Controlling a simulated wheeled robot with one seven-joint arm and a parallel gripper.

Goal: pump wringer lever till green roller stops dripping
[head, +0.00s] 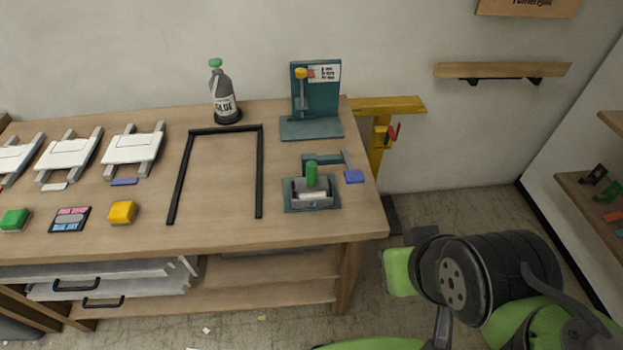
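The wringer (325,160) is a small teal device near the right end of the workbench. Its lever reaches to the right and ends in a blue pad (354,176). A roller with an upright green handle (311,173) and a pale part (312,195) below it sits in the device's grey tray. Whether it drips is too small to tell. Parts of my green and black arm fill the lower right, right of the bench and apart from the wringer. I cannot make out my gripper's fingers in the head view.
Behind the wringer stands a teal stand (319,95) with a yellow-topped post. White screens, green pad (14,220) and yellow pad (122,212) are further left. A yellow bracket (390,106) stands beyond the bench.

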